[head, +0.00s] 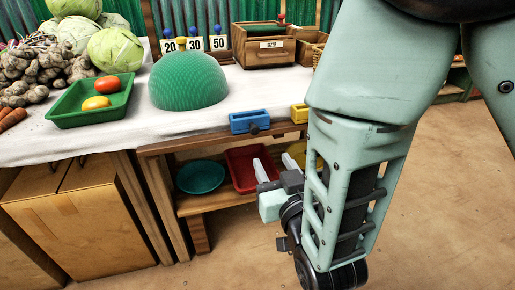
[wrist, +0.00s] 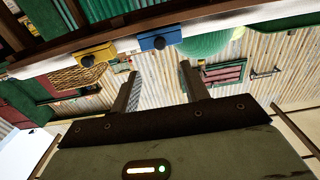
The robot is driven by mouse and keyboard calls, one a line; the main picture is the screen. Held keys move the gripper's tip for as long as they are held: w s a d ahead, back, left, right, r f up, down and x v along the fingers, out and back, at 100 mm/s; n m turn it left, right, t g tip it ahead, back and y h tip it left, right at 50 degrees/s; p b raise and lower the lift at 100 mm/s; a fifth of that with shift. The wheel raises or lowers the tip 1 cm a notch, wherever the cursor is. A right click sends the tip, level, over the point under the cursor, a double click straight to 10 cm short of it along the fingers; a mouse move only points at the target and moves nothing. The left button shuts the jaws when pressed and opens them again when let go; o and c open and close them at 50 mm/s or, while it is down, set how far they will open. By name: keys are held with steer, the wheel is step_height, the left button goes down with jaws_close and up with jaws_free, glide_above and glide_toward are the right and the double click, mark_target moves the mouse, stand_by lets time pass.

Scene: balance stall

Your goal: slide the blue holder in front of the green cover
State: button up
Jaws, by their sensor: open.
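The blue holder (head: 250,121) sits at the front edge of the stall table, with a dark round knob on its front. It is just right of the green cover (head: 188,85), a ribbed dome with a yellow knob on the white cloth. In the wrist view, the blue holder (wrist: 160,38) is beyond my fingers, between the yellow holder and the green cover (wrist: 208,42). My gripper (head: 264,168) is open and empty, below and in front of the table edge. Its two fingers (wrist: 158,72) are apart and touch neither holder.
A yellow holder (head: 299,113) sits right of the blue one, partly hidden by my arm. A green tray (head: 95,103) with tomatoes stands left of the cover. A wooden box (head: 264,52) is behind. A red bin (head: 243,180) and teal bowl (head: 200,177) are on the shelf below.

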mark_target(255, 131)
steer(key=b+x, duration=0.1)
steer(key=x, duration=1)
steer(key=shift+w+a, duration=0.1)
steer(key=shift+w, duration=0.2)
